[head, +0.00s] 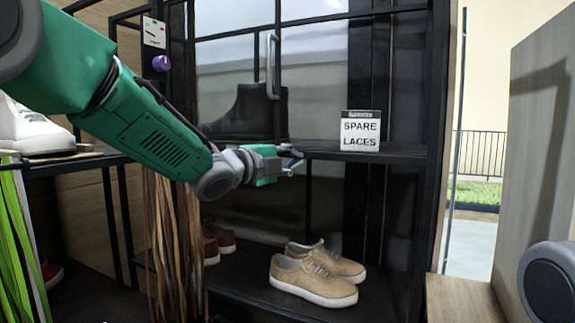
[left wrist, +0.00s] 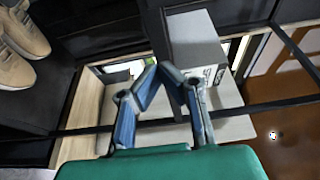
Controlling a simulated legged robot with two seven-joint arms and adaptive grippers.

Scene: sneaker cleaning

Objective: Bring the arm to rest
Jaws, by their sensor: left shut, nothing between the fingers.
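My left arm comes in from the upper left in the head view, green with grey joints. My left gripper (head: 290,160) is at its end, in front of the shelf rack and close to the upper shelf's front edge. In the left wrist view the fingers of the left gripper (left wrist: 170,72) come together at the tips, shut with nothing between them. My right gripper is not in view; only a grey rounded part that looks like my right arm shows at the lower right of the head view.
A white "SPARE LACES" box (head: 360,131) stands on the upper shelf (head: 400,151), right of the gripper. A black boot (head: 245,113) is behind the arm. Tan sneakers (head: 315,274) sit on the lower shelf. Laces (head: 165,240) hang at left below the arm. A panel (head: 535,140) stands at right.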

